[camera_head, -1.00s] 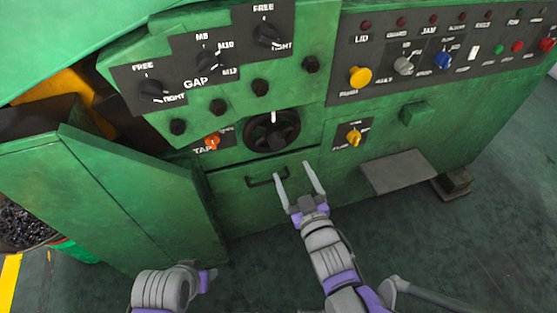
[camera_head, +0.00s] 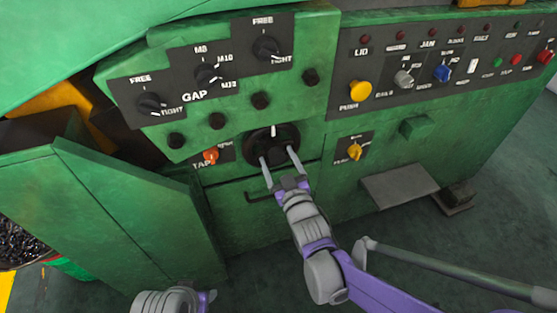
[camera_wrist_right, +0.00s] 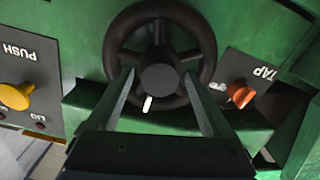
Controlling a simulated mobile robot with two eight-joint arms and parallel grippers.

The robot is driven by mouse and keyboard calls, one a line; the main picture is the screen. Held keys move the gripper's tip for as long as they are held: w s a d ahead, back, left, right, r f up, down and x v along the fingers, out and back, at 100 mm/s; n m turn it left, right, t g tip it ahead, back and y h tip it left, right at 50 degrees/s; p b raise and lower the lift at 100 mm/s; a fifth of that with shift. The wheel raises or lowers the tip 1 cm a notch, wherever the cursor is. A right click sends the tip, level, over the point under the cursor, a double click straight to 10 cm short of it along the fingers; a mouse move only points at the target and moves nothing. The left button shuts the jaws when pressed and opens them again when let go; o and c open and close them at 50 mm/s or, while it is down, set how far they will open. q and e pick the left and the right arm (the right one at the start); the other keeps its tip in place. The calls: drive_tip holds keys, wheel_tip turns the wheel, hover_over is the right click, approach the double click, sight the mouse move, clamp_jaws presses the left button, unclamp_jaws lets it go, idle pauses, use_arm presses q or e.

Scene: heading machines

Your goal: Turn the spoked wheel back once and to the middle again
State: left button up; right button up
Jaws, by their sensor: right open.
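The black spoked wheel (camera_head: 262,142) is set in the green machine front, below the GAP panel. A white mark (camera_head: 273,131) stands at its top in the head view. In the right wrist view the wheel (camera_wrist_right: 201,36) fills the upper middle, with its hub and spokes clear. My right gripper (camera_head: 278,160) is open, its two fingers spread over the lower part of the wheel. In the wrist view the fingertips (camera_wrist_right: 160,76) lie either side of the hub; I cannot tell whether they touch it. My left gripper (camera_head: 207,299) is at the bottom edge, its fingers not clear.
An orange TAP knob (camera_head: 211,155) is just left of the wheel, and a yellow knob (camera_head: 355,151) is to its right. A black drawer handle (camera_head: 257,197) lies below. A grey step plate (camera_head: 400,186) juts out at right. The green door (camera_head: 130,210) stands out at left.

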clamp_jaws()
idle(0.4)
